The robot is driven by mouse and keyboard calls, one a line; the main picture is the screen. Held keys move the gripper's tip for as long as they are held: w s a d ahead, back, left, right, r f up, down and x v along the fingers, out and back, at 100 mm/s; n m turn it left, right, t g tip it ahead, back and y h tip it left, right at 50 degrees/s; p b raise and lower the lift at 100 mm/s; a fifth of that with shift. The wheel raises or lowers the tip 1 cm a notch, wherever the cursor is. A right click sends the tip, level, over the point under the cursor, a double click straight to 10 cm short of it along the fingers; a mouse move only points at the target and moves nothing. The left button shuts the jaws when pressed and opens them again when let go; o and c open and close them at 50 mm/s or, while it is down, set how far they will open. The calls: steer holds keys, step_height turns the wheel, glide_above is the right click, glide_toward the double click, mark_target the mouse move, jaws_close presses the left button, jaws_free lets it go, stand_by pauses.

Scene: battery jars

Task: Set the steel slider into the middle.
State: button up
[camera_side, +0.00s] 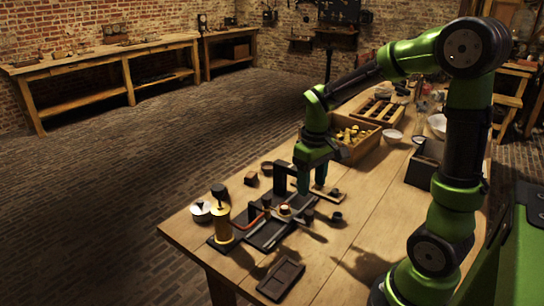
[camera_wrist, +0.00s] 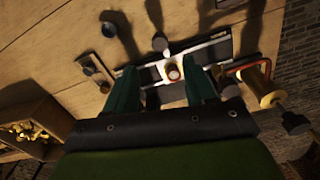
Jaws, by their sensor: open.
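The slider, a pale steel-looking block with an orange-ringed round knob (camera_wrist: 172,73), sits on a dark rail (camera_wrist: 214,50) with a light strip. In the side view the slider (camera_side: 285,210) is on the rail (camera_side: 268,234) near the table's front left. My gripper (camera_wrist: 160,64) is open, its two green fingers apart on either side of the slider in the wrist view. In the side view my gripper (camera_side: 311,188) is low, just behind the slider. I cannot tell whether a finger touches it. The lower edge of the rail is partly hidden by my fingers.
A brass cylinder (camera_side: 223,224) with an orange-red handle stands at the rail's left end. A small plate with dark knobs (camera_wrist: 95,72) lies beside the rail. A dark tray (camera_side: 281,279) lies in front, and a wooden crate (camera_side: 345,152) stands behind.

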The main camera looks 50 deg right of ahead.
step_height(320, 180, up, 7)
steer(key=shift+r, duration=0.2)
stand_by(0.3)
steer(key=s+a+r+m+t+y, duration=0.1)
steer(key=s+a+t, duration=0.2)
steer(key=a, duration=0.3)
steer(key=s+a+r+t+y, duration=0.1)
steer(key=s+a+r+t, duration=0.1)
steer(key=a, duration=0.4)
steer(key=shift+s+a+m+t, duration=0.4)
steer(key=shift+s+t, duration=0.4)
steer(key=shift+t, duration=0.3)
stand_by(0.5)
